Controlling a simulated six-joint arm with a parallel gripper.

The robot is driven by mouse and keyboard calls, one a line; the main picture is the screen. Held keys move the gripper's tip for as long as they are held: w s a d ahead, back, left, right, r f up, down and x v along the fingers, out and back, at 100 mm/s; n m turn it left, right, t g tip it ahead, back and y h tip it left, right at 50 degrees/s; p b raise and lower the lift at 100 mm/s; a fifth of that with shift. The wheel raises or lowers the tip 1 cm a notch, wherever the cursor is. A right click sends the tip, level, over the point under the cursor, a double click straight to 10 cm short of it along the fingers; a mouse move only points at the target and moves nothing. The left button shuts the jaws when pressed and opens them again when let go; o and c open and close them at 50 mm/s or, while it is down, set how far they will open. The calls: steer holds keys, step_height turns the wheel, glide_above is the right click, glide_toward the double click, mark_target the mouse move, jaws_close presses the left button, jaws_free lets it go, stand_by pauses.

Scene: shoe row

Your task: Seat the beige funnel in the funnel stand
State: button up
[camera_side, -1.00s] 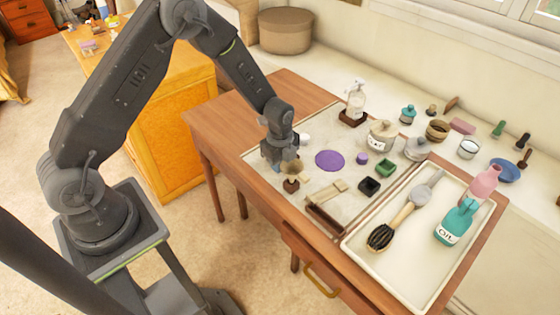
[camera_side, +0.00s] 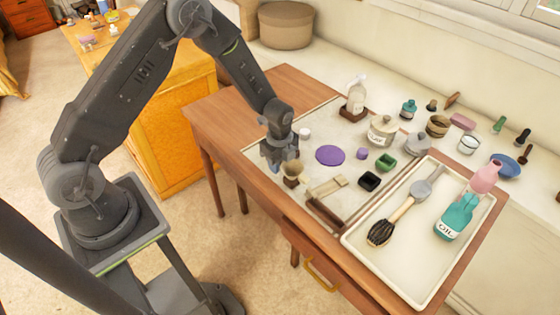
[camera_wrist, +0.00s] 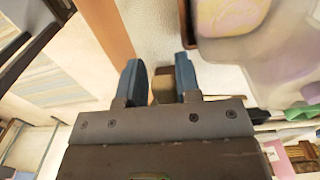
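The beige funnel (camera_side: 293,170) is at the left end of the grey mat, just below and right of my gripper (camera_side: 281,163) in the side view. Its lower part meets the small brown funnel stand (camera_side: 291,183), which is mostly covered. The funnel looks about upright; how deep it sits in the stand is hard to tell. In the wrist view my gripper (camera_wrist: 161,84) has its two blue fingers a little apart, with a brownish piece of the funnel (camera_wrist: 164,86) filling most of the gap. The stand cannot be made out there.
A white tray (camera_side: 400,280) with brush and bottles stands right. The table's left end (camera_side: 225,120) is bare.

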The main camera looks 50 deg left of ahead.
steer(key=shift+o, duration=0.2)
steer(key=shift+w, duration=0.3)
steer(key=shift+w+r, duration=0.1)
steer(key=shift+r, duration=0.1)
step_height(320, 180, up, 14)
steer(key=shift+s+f, duration=0.25)
steer(key=shift+s, duration=0.1)
steer(key=s+d+r+n+t, duration=0.1)
steer(key=s+r+n+t, duration=0.1)
steer(key=s+r+n, duration=0.45)
steer(key=s+r+n+t, duration=0.15)
steer(key=s+r, duration=0.25)
steer(key=r, duration=0.5)
steer(key=s+d+r+n+t, duration=0.1)
steer(key=s+r+n+t, duration=0.1)
steer(key=s+n, duration=0.8)
steer(key=shift+s+r, duration=0.85)
steer(key=shift+s, duration=0.35)
